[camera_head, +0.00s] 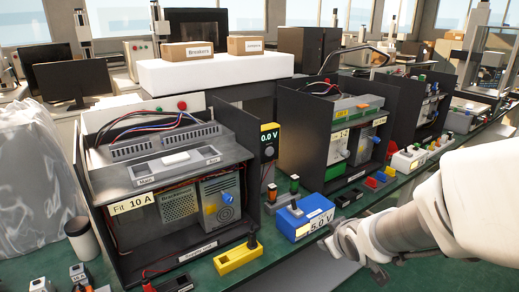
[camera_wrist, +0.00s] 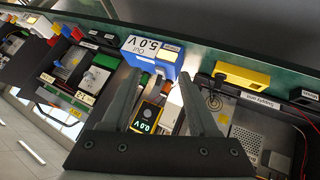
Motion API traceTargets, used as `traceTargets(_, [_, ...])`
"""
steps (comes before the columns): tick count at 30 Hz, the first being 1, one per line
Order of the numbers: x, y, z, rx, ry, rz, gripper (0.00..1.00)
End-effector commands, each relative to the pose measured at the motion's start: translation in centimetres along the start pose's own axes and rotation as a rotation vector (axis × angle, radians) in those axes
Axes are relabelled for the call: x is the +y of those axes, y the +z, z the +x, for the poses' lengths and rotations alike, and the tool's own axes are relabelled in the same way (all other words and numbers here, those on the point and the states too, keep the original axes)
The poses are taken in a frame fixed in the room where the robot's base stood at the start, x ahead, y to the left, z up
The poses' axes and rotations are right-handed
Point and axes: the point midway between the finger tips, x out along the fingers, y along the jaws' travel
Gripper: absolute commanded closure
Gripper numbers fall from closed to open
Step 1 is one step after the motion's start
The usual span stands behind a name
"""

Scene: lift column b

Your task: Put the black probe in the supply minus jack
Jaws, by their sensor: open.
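A dark upright piece, which may be the black probe (camera_head: 252,241), stands at the right end of a yellow block (camera_head: 232,261). The yellow block is also in the wrist view (camera_wrist: 243,74), right of my fingers. I cannot make out the jack itself. My gripper (camera_head: 352,244) is open and empty beside the blue "Out 5.0 V" box (camera_head: 303,224). In the wrist view, my gripper (camera_wrist: 160,76) spans the area below that box.
A black and yellow meter reading 0.0 V (camera_head: 269,146) stands behind the blue box. Small red- and green-topped pieces (camera_head: 294,184) stand between them. The open supply case (camera_head: 170,165) is at left. More coloured connector blocks (camera_head: 408,158) line the bench to the right.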

Motion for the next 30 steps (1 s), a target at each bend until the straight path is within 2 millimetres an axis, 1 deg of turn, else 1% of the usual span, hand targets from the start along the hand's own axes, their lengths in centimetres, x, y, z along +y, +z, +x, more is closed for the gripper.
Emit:
traceTargets(1, [-1.0,1.0,2.2,0.022,-0.026,-0.019,0.40])
traceTargets(3, [-2.2,1.3,4.4,0.076,-0.061,-0.048,0.40])
traceTargets(6, [-4.2,1.8,7.2,0.162,-0.117,-0.072,0.40])
traceTargets(9, [-6.4,2.3,9.4,0.257,-0.177,-0.077,0.40])
traceTargets(12, [-8.7,2.7,11.0,0.363,-0.236,-0.062,0.40])
traceTargets(16, [-11.3,3.1,12.1,0.512,-0.304,-0.005,0.40])
traceTargets(20, [-13.2,3.3,12.3,0.663,-0.354,0.081,0.40])
traceTargets(24, [-14.0,3.3,11.8,0.793,-0.375,0.173,0.40])
traceTargets(30, [-14.1,3.2,11.2,0.879,-0.378,0.238,0.40])
